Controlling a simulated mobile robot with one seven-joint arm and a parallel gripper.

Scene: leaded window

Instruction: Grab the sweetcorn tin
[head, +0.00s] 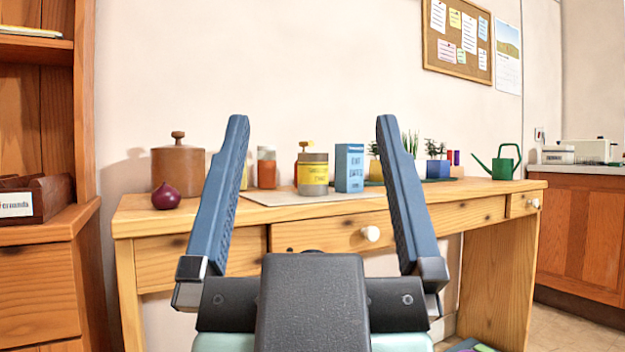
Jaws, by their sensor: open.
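My gripper (309,135) is open and empty, its two blue fingers spread wide in the foreground. A tin with a yellow label (313,174) stands upright on a pale mat on the wooden desk, seen between the fingers and beyond them. It appears to be the sweetcorn tin, though its lettering is too small to read surely. The gripper does not touch it. A blue carton (349,168) stands close to its right. A jar with an orange-red lower part (266,168) stands to its left and a little behind.
The desk (480,188) also holds a brown lidded canister (178,166), a red onion (166,197), potted plants (438,160) and a green watering can (499,163). A wooden shelf unit (38,272) stands at left. The pale mat (275,197) is clear in front of the tin.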

